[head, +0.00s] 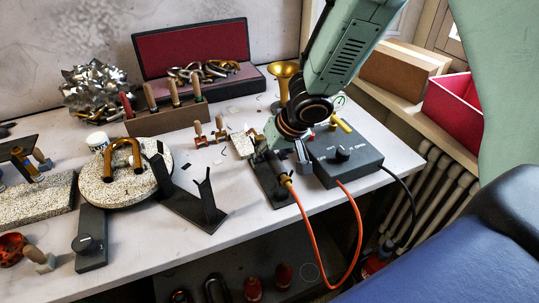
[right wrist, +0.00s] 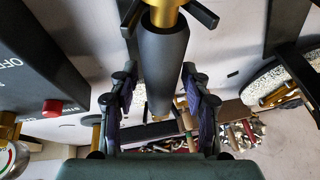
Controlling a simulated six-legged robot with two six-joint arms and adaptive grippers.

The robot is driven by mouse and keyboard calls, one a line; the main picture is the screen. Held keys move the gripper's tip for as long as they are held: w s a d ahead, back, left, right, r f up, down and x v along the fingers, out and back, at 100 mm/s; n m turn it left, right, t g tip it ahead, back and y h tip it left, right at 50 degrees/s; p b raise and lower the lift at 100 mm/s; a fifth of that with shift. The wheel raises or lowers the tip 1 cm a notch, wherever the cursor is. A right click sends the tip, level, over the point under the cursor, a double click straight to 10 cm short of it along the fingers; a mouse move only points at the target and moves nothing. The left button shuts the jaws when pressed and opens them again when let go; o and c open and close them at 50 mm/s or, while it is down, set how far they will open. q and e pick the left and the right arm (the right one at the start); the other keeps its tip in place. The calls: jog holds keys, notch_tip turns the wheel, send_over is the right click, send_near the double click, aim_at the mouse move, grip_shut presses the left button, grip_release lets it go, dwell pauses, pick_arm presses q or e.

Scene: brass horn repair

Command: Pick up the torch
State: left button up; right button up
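The torch has a dark grey tapered handle and a brass end with an orange hose. In the head view its brass hose end (head: 285,180) shows at the front of a black stand (head: 269,183), and my right gripper (head: 282,157) is low over it, hiding much of the handle. In the right wrist view the torch handle (right wrist: 163,60) runs between the two fingers of my right gripper (right wrist: 159,88). The fingers are apart, with a visible gap on each side of the handle. My left gripper is not in view.
A grey control box (head: 345,158) with a knob stands close on the right of the torch. The orange hose (head: 354,235) loops off the table's front edge. A black forked stand (head: 196,205) and a round speckled plate (head: 115,200) are to the left. A brass bell (head: 284,72) stands behind.

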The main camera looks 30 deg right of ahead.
jog(key=shift+w, duration=0.1)
jog(key=shift+c, duration=1.4)
jog(key=c, duration=0.6)
grip_shut()
